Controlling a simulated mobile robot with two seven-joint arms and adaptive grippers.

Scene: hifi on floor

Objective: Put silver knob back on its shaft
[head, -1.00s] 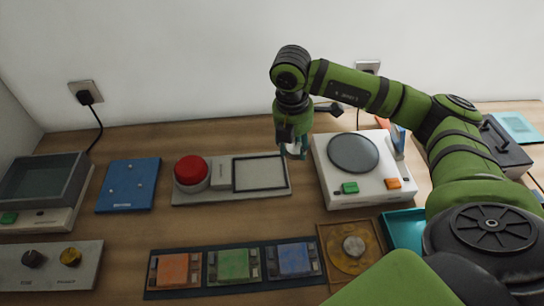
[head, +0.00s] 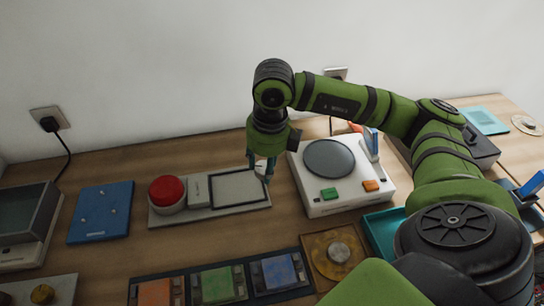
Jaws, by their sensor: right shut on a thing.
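My right gripper (head: 261,170) points down above the right end of the grey board with the red button. It is shut on a small pale object between its fingertips, which looks like the silver knob (head: 261,167). The fingers hide most of it. A grey knob panel (head: 62,284) is cut off at the bottom left. It bears a gold knob (head: 42,293) and a dark knob (head: 5,298) at the picture's edge. I cannot make out a bare shaft. My left gripper is not in view.
The red button (head: 167,190) and a blue board (head: 101,212) are left of my gripper. A white device (head: 345,202) with a grey disc stands to its right. Coloured modules (head: 219,284) and an amber plate (head: 318,262) lie in front. Bare wood (head: 200,245) shows between.

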